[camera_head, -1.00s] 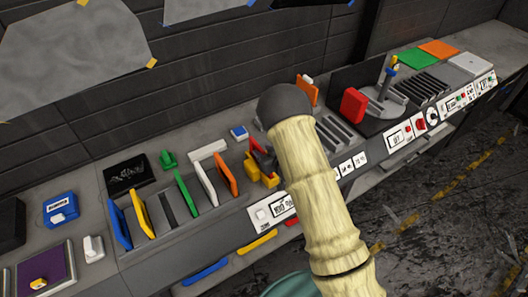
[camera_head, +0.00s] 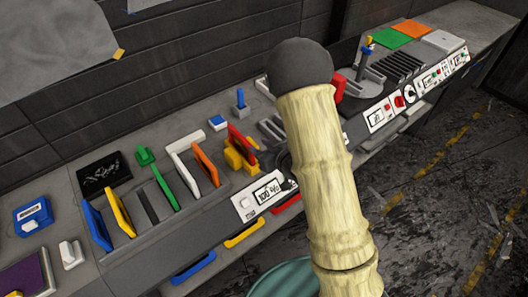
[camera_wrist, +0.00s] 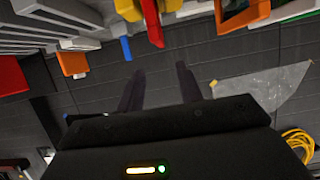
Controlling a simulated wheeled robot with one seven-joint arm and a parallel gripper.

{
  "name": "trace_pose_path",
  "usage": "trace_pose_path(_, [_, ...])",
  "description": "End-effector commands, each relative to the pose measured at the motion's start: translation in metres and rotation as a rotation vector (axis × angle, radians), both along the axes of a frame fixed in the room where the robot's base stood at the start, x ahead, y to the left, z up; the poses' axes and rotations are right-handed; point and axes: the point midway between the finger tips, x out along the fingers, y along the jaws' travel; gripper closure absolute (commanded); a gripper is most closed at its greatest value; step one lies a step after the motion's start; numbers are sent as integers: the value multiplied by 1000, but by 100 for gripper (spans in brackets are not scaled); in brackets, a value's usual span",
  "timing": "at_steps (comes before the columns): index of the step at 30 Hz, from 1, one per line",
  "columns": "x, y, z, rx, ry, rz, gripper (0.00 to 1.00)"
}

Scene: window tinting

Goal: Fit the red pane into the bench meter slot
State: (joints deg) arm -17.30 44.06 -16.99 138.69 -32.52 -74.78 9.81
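A thin red pane (camera_head: 241,137) stands upright, slightly slanted in the picture, at the yellow holder (camera_head: 238,158) behind the bench meter (camera_head: 262,194) with the display. Whether it is fully seated in the slot I cannot tell. In the wrist view, which is upside down, the red pane (camera_wrist: 153,28) and yellow holder (camera_wrist: 128,10) are at the top. My gripper (camera_wrist: 158,85) is open and empty, with its two dark fingers apart and the pane beyond their tips.
Blue (camera_head: 97,226), yellow (camera_head: 120,212), green (camera_head: 164,187) and orange (camera_head: 206,164) panes stand in a rack at left. A larger red piece (camera_head: 339,86) stands behind my arm. A blue-handled piece (camera_head: 240,100) is behind the meter. Open floor (camera_head: 430,215) lies at right.

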Motion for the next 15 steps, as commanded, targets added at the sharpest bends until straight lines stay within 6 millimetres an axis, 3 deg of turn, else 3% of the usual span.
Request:
trace_pose_path(6, [-11,-8,5,0,-1,-1,64])
trace_pose_path(15, [-11,-8,6,0,-1,-1,64])
